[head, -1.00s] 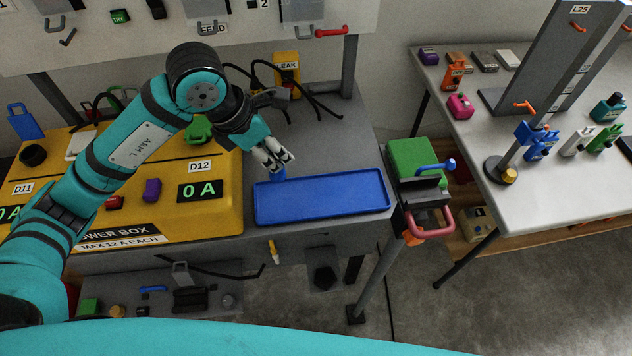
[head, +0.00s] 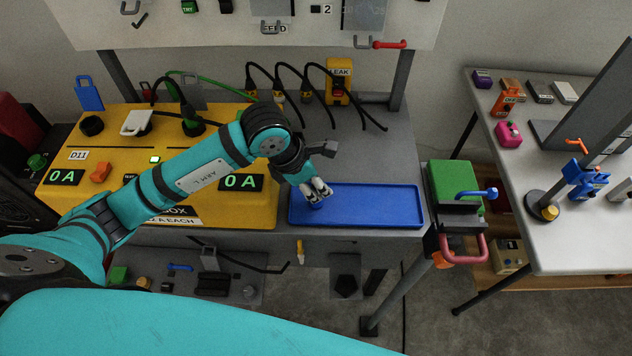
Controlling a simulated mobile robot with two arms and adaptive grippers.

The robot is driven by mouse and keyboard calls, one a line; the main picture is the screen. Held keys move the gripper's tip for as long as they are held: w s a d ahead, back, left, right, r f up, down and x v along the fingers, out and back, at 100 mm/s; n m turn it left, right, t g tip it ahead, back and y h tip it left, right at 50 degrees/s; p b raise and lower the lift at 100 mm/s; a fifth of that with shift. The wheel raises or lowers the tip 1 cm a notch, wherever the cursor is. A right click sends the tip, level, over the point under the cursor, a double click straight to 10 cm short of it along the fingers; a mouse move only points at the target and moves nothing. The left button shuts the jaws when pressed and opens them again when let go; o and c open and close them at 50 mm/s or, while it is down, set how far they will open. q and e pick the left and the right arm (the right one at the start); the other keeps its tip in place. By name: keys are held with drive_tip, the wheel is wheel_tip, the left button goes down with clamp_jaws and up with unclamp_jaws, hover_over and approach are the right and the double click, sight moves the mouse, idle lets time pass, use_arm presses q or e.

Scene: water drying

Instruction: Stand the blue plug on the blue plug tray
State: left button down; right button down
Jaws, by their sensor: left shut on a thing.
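The blue plug tray (head: 375,211) is a shallow blue rectangular tray on the grey bench, right of the yellow power box. My left gripper (head: 317,197) is over the left end of the tray, pointing down. It is shut on the blue plug (head: 317,206), of which only a small part shows below the fingertips. The plug is at or just above the tray floor; I cannot tell whether it touches. My right gripper is not in view.
The yellow power box (head: 130,165) stands left of the tray, partly behind my left arm. A yellow LEAK box (head: 338,84) and black cables are behind. A green block (head: 453,182) on a vise is just right of the tray. Most of the tray is empty.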

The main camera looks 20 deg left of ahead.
use_arm(q)
drive_tip(key=c, duration=1.1)
unclamp_jaws()
drive_tip(key=shift+o, duration=0.2)
drive_tip(key=v, duration=1.2)
drive_tip(key=shift+d+r, duration=0.1)
